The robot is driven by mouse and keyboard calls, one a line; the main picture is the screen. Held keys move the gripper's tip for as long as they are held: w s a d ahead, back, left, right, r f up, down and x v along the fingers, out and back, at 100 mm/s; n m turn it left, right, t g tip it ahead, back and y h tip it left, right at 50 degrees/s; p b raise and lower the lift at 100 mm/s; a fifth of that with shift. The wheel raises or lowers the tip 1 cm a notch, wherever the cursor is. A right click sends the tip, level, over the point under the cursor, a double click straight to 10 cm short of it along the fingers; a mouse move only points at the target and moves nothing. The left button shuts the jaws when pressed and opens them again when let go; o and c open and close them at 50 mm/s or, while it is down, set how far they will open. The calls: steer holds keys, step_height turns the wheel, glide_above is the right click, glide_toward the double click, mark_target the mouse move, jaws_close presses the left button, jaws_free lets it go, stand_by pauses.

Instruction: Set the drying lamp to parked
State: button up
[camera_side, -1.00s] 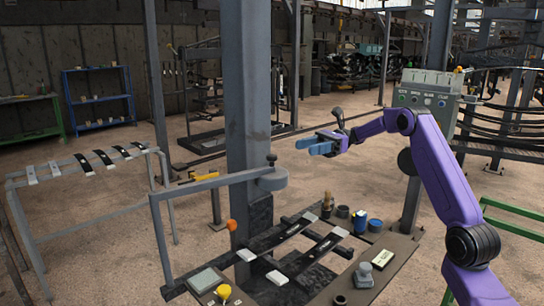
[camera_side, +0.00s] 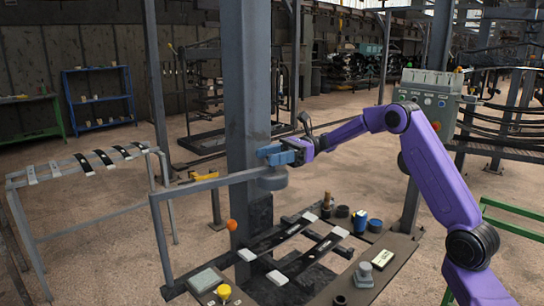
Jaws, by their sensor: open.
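No part is clearly marked as the drying lamp. A grey bar (camera_side: 205,187) runs left from a round hub (camera_side: 272,180) beside the steel column, then bends down at its far left end. My gripper (camera_side: 268,152), with blue fingers, is open just above the hub. It is where a small dark knob stood on the hub; the fingers now hide that knob, and I cannot tell whether they touch it. An orange ball (camera_side: 231,225) shows in front of the column, below the bar. A control box (camera_side: 430,98) with buttons and a row of labels stands behind my arm.
The bench (camera_side: 385,275) below holds black strips with white ends (camera_side: 290,240), a blue can (camera_side: 360,222), a yellow button (camera_side: 223,292) and a grey knob (camera_side: 364,273). The steel column (camera_side: 245,90) rises close to my gripper. A rack (camera_side: 75,170) with more strips stands left.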

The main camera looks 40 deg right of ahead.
steer(key=shift+c, duration=0.3)
jaws_close()
steer(key=shift+s, duration=0.15)
steer(key=shift+s+a+r+m+t, duration=0.1)
steer(key=shift+s+a+m+t, duration=0.15)
steer(key=shift+s+t, duration=0.35)
steer(key=s+a+m+t+h, duration=0.4)
steer(key=s+a+t, duration=0.3)
steer(key=s, duration=0.6)
steer(key=shift+a+r+m+t, duration=0.2)
steer(key=shift+m+t, duration=0.1)
steer(key=shift+m, duration=0.55)
